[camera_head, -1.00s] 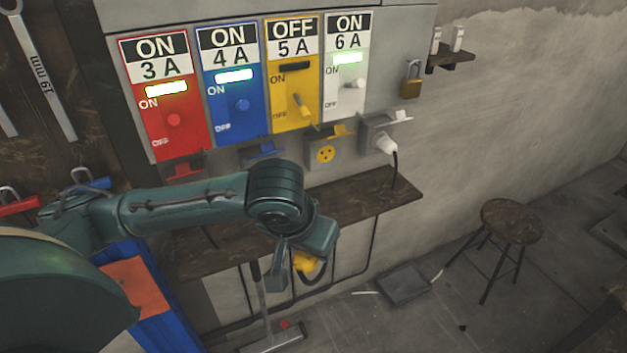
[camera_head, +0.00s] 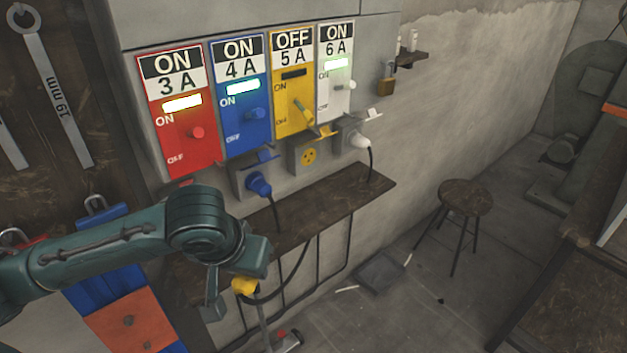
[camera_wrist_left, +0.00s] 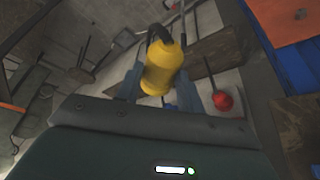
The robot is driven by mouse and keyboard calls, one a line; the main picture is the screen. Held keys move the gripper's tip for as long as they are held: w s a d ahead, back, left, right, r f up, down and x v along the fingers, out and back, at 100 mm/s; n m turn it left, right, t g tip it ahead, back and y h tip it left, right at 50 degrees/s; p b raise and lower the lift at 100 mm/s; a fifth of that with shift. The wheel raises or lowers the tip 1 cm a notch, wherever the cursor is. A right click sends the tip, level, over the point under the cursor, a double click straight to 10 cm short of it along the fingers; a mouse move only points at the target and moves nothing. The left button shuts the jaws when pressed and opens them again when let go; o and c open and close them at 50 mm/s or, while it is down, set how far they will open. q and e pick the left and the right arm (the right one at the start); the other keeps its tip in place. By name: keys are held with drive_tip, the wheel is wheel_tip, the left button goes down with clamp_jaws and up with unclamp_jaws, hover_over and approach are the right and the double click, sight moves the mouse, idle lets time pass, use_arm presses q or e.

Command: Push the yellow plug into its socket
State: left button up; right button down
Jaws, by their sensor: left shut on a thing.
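My left gripper (camera_head: 229,293) is shut on the yellow plug (camera_head: 244,286), below and left of the wall sockets and lower than the shelf. In the left wrist view the yellow plug (camera_wrist_left: 162,72) sits between the two fingers of my left gripper (camera_wrist_left: 160,88), with its dark cable at the top. The yellow socket (camera_head: 308,156) is empty, under the yellow switch panel (camera_head: 294,85) marked OFF 5 A. Its yellow cover (camera_head: 327,131) is raised. The plug is well apart from the socket. My right gripper is not in view.
A blue plug (camera_head: 258,184) and a white plug (camera_head: 356,139) sit in the sockets either side of the yellow one. A wooden shelf (camera_head: 340,195) juts out below the sockets. Cables hang below it. A stool (camera_head: 466,197) stands on the right.

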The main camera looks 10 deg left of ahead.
use_arm(q)
drive_tip(key=shift+s+a, duration=0.2)
drive_tip(key=shift+a, duration=0.05)
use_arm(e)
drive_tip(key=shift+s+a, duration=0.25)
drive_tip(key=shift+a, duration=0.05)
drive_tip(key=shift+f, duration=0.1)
